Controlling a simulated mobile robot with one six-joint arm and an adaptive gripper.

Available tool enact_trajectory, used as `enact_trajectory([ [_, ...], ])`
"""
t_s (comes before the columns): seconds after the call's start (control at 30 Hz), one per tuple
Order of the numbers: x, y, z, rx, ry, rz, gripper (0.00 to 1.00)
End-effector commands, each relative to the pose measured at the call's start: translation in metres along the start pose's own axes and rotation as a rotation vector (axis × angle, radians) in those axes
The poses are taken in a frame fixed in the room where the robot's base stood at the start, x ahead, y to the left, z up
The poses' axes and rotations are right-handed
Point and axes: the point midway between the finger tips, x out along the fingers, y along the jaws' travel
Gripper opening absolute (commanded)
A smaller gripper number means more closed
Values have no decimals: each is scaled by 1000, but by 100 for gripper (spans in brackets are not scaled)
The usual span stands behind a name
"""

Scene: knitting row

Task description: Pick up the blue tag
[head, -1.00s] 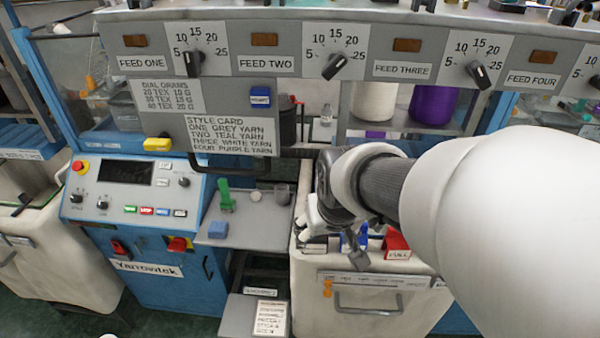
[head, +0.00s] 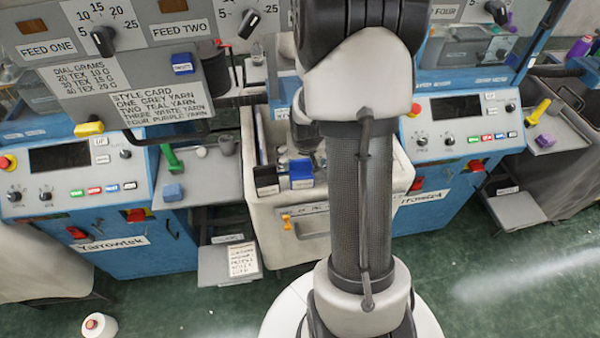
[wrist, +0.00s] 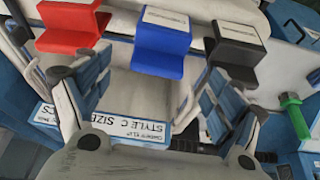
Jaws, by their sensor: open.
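The blue tag (wrist: 163,40) is a bent clip-like piece with a white label on top, in the middle of a row in the wrist view. A red tag (wrist: 72,28) is to its left and a black tag (wrist: 236,42) to its right. In the head view the blue tag (head: 301,172) and black tag (head: 266,180) sit at the front edge of a pale bin (head: 262,222). My gripper (wrist: 156,68) is open and empty, its fingers spread either side of the blue tag's width. In the head view my arm hides most of the gripper and the red tag.
A panel (wrist: 145,138) reading "STYLE C SIZE" shows between my fingers. A green handle (wrist: 295,115) is at the right. Blue machines with control panels (head: 75,175) flank the bin. A yarn cone (head: 98,325) is on the floor.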

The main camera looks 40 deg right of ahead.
Motion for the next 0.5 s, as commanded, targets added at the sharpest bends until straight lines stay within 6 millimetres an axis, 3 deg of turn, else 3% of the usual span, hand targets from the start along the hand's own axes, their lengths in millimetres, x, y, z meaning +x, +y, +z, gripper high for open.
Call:
enact_trajectory([
  [0.1, 17, 0, 1, 0, -2, 0, 86],
  [0.37, 31, 0, 0, 0, -1, 0, 86],
  [0.5, 52, 1, 1, 0, -3, 0, 86],
])
